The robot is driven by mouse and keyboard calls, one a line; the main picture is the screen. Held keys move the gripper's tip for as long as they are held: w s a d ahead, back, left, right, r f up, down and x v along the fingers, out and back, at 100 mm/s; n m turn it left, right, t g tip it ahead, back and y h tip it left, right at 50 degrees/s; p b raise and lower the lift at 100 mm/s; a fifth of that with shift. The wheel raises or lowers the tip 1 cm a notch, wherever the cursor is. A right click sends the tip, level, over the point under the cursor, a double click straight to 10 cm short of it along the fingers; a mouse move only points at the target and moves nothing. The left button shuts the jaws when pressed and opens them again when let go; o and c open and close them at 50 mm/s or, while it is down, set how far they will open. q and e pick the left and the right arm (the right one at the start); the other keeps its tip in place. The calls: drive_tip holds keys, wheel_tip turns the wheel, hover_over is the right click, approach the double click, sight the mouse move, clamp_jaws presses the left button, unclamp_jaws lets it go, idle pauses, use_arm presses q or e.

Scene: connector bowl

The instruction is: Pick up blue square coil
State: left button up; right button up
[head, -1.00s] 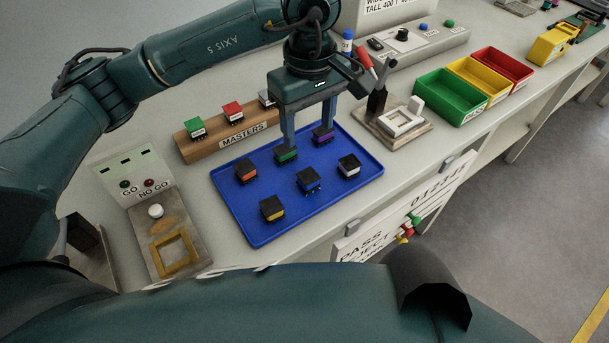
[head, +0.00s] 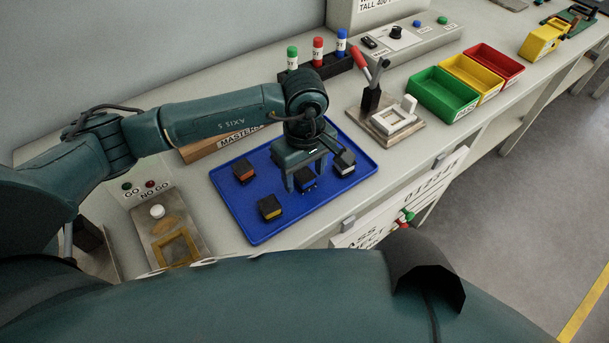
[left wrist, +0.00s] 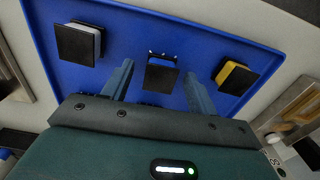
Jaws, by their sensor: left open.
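The blue square coil (head: 306,184) sits on the blue tray (head: 258,228), a small block with a black top and a little blue showing. In the left wrist view its black top (left wrist: 161,77) lies between the two fingers. My left gripper (head: 305,178) is open and points down over the coil, with one finger on either side. Whether the fingers touch the coil I cannot tell. My right gripper is not in view.
On the tray, an orange coil (head: 243,174), a yellow coil (head: 270,209) and a white coil (head: 344,162) stand close around. A lever fixture (head: 392,122) stands to the right.

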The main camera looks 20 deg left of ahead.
use_arm(q)
drive_tip(key=c, duration=1.1)
drive_tip(key=shift+r, duration=0.1)
